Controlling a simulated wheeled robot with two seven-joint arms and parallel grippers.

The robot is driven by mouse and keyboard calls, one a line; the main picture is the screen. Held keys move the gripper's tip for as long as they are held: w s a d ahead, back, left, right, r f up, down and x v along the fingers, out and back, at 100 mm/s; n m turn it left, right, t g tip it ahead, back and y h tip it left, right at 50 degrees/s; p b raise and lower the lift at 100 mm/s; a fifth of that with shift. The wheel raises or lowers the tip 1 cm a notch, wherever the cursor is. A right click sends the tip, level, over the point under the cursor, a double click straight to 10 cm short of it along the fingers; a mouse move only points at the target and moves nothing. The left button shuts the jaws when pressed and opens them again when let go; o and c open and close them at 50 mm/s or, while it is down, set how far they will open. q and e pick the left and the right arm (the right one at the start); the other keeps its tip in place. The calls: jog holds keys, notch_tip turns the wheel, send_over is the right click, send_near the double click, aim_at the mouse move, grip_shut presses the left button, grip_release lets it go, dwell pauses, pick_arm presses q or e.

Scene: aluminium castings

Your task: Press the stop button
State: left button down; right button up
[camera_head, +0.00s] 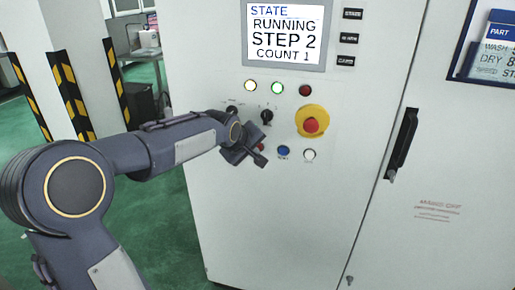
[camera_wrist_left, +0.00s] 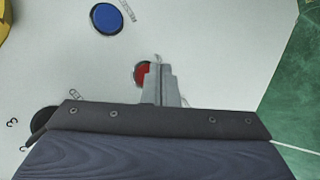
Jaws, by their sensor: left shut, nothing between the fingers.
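A small red button (camera_head: 261,147) sits low on the white cabinet's panel, partly hidden by my left gripper (camera_head: 261,159) in the head view. In the left wrist view the red button (camera_wrist_left: 140,72) shows just left of the shut fingertips (camera_wrist_left: 158,66), which overlap its right side. The fingers hold nothing. Whether they touch the button I cannot tell. Any label by the red button is hidden or unreadable. A large red mushroom button (camera_head: 311,125) on a yellow surround sits above right. My right gripper is in neither view.
A blue button (camera_head: 284,150) and a white button (camera_head: 309,155) are right of the red one. A black selector knob (camera_head: 267,117) and lamps, one lit green (camera_head: 277,88), are above. The screen (camera_head: 284,34) reads RUNNING, STEP 2, COUNT 1. A black door handle (camera_head: 402,145) juts out at right.

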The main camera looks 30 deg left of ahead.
pick_arm(q)
jog(key=shift+w+a, duration=0.1)
jog(key=shift+w, duration=0.3)
dwell(0.7)
dwell(0.3)
jog(key=shift+s+d+b, duration=0.2)
jog(key=shift+s+b, duration=0.15)
jog(key=shift+s, duration=0.5)
jog(key=s+b, duration=0.1)
jog(key=s, duration=0.1)
jog(key=s+d+b, duration=0.1)
jog(key=s, duration=0.2)
jog(key=shift+d, duration=0.1)
dwell(0.6)
